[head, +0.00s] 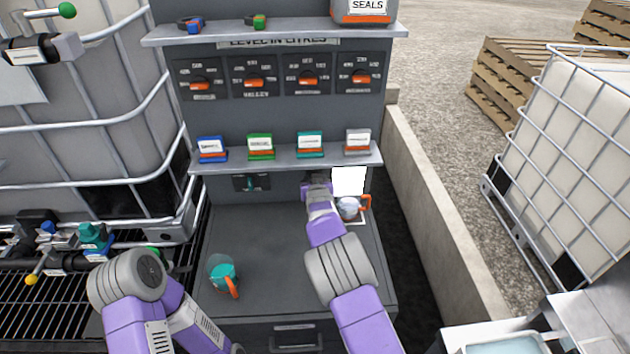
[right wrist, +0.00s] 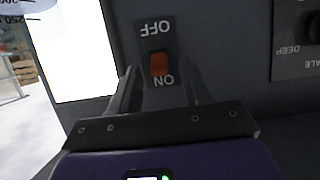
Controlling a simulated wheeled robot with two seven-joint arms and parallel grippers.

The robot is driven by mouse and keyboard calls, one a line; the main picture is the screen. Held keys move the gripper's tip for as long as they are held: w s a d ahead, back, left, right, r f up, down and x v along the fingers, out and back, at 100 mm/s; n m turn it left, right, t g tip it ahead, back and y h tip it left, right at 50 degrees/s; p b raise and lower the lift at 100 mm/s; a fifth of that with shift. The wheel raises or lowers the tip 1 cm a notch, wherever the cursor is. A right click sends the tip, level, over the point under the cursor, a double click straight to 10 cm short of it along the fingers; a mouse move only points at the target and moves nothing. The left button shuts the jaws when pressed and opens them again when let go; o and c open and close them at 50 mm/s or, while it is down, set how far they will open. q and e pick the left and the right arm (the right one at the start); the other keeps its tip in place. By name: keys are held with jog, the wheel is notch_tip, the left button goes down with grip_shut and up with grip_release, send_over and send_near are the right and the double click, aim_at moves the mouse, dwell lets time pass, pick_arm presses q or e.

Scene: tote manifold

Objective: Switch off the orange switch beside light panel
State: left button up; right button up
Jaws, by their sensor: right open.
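The orange switch (right wrist: 159,64) is on a dark plate on the grey panel in the right wrist view. Its labels appear upside down, OFF above and ON below, and the orange part sits nearer ON. The lit white light panel (right wrist: 75,50) is to its left there; it also shows in the head view (head: 349,181). My right gripper (right wrist: 159,88) is open, its fingers on either side of the switch with nothing between them; contact cannot be told. In the head view my right gripper (head: 317,183) is under the lower shelf and hides the switch. My left gripper is out of view.
A teal switch (head: 250,182) is further left under the shelf (head: 290,158). A jug with an orange handle (head: 348,207) stands below the light panel. A teal jug (head: 222,272) stands on the grey worktop (head: 270,235), otherwise mostly clear. A dial (right wrist: 312,30) is right of the switch.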

jog(key=shift+w+f, duration=0.15)
jog(key=shift+w, duration=0.25)
grip_shut()
jog(key=t+b, duration=0.1)
jog(key=b, duration=0.3)
jog(key=f+t+b, duration=0.1)
jog(key=b, duration=0.3)
jog(key=t+b, duration=0.2)
jog(key=b, duration=0.2)
jog(key=shift+s+f+b, duration=0.25)
jog(key=shift+s+b, duration=0.05)
jog(key=shift+b, duration=0.05)
grip_release()
